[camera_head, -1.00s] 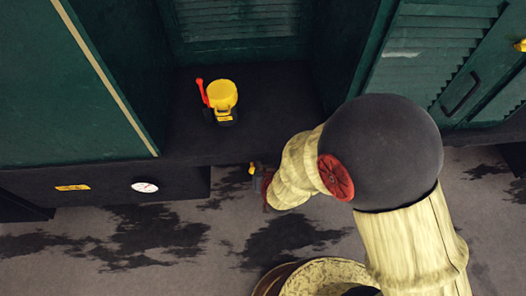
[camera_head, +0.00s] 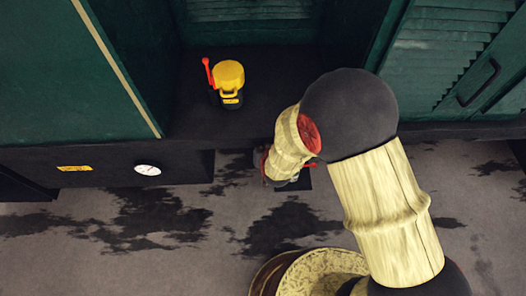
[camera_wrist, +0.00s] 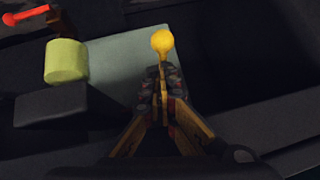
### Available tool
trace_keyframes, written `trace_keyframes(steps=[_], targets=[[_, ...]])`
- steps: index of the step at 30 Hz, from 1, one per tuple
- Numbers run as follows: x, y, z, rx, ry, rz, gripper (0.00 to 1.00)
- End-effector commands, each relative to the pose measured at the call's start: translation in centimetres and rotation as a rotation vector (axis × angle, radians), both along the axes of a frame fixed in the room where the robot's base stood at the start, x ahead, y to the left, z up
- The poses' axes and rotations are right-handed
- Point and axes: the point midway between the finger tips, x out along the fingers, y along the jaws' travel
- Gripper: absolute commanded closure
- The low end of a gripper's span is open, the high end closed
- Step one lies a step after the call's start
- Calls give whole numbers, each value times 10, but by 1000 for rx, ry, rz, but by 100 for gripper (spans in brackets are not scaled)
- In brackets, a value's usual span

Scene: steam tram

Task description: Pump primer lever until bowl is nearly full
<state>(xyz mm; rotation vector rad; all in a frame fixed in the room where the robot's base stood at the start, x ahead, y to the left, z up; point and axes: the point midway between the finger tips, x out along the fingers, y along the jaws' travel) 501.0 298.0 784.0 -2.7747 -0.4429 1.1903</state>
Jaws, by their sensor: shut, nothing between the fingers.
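In the wrist view a yellow round knob (camera_wrist: 162,42) shows just beyond the fingertips of my gripper (camera_wrist: 164,80). The fingers are together and empty; whether their tips touch the knob I cannot tell. To the left are a pale yellow-green cylinder (camera_wrist: 67,61), which may be the bowl, and a red lever (camera_wrist: 26,16) with a rounded end. The cylinder's fill cannot be read. In the head view my forearm and wrist hide the gripper and the knob.
In the head view a yellow-topped can (camera_head: 229,76) with a red handle (camera_head: 207,71) stands on the dark shelf (camera_head: 275,100). A white round gauge (camera_head: 148,170) and a yellow label (camera_head: 75,169) sit on the front below. Green louvred doors (camera_head: 445,60) stand to the right.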

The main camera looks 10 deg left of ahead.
Motion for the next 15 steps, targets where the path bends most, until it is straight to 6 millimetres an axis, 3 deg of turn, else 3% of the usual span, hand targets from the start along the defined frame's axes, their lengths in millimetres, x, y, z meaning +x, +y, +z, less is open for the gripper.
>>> trace_keyframes(steps=[6,15], targets=[[10,4,-11,0,0,0,100],[11,5,-10,0,-1,0,100]])
